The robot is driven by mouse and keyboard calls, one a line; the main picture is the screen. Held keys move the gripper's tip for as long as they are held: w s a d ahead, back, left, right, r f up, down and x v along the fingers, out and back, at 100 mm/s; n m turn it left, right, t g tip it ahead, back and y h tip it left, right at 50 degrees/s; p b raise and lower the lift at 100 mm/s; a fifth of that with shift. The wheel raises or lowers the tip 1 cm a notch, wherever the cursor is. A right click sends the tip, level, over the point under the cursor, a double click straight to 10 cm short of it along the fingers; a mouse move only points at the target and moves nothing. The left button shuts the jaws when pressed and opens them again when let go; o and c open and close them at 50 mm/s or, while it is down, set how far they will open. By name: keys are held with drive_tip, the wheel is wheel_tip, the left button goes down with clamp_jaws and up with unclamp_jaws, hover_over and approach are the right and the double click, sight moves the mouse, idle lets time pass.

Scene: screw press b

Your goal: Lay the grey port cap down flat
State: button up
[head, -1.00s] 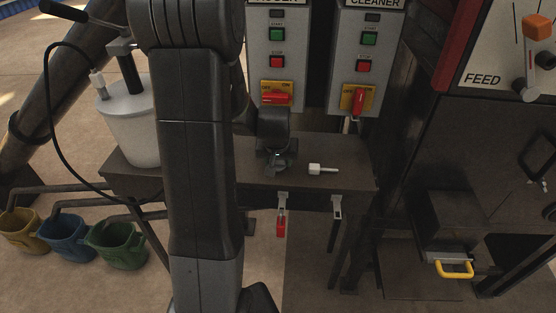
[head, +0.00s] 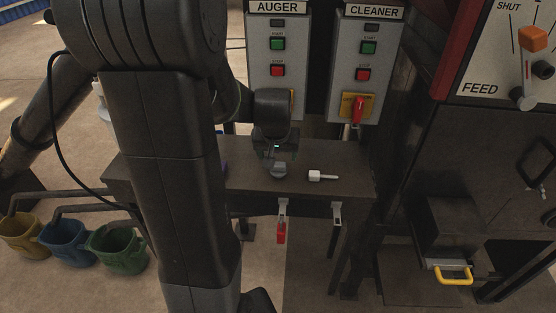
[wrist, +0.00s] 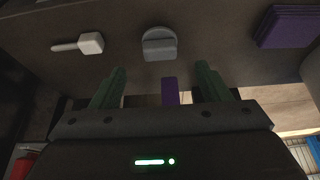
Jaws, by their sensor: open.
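The grey port cap (head: 278,169) rests on the dark bench top (head: 345,180), just below and in front of my gripper in the head view. In the wrist view the cap (wrist: 159,45) shows as a round grey disc with a raised bar across it; it looks flat on the bench. It stands beyond the fingertips and apart from them. My gripper (wrist: 161,75) is open, with its two green fingers spread and no cap between them. In the head view the gripper (head: 275,150) is small and dark, so its fingers are hard to make out.
A white-headed tool (head: 318,176) lies right of the cap; it is also in the wrist view (wrist: 90,43). A purple folded stack (wrist: 285,27) lies on the other side. A narrow purple piece (wrist: 169,90) shows between the fingers. Switch panels (head: 277,60) stand behind the bench.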

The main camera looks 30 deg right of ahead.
sight(278, 164)
drive_tip(key=v, duration=0.3)
drive_tip(key=shift+r, duration=0.2)
drive_tip(key=shift+f, duration=0.1)
drive_tip(key=b+x, duration=0.1)
drive_tip(key=x, duration=1.1)
drive_tip(key=shift+s, duration=0.15)
drive_tip(key=shift+r, duration=1.6)
drive_tip(key=shift+f, duration=0.1)
